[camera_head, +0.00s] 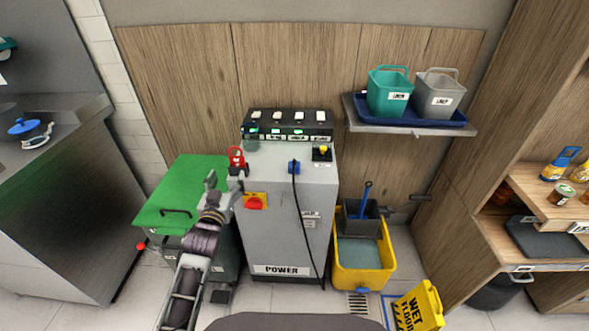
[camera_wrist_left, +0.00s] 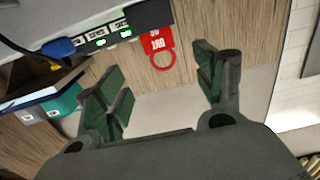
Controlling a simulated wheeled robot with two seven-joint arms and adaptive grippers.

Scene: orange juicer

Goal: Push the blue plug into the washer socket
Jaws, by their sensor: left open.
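The blue plug (camera_head: 294,167) sits at the front part of the grey power cabinet's top, its black cable hanging down the front. It also shows at the upper left of the left wrist view (camera_wrist_left: 58,48). The black socket strip (camera_head: 288,125) stands at the back of the cabinet top, with several white-labelled positions and green lights at its left. The labels are too small to tell which is the washer socket. My left gripper (camera_head: 224,180) is open and empty at the cabinet's left edge, left of the plug. Its spread fingers (camera_wrist_left: 161,70) show in the left wrist view.
A red lockout tag (camera_head: 237,157) stands at the cabinet's top left, close to my left gripper. A yellow-and-black switch (camera_head: 322,152) is right of the plug. A red knob (camera_head: 254,203) is on the cabinet front. A green-lidded bin (camera_head: 185,190) stands left; a yellow mop bucket (camera_head: 362,282) stands right.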

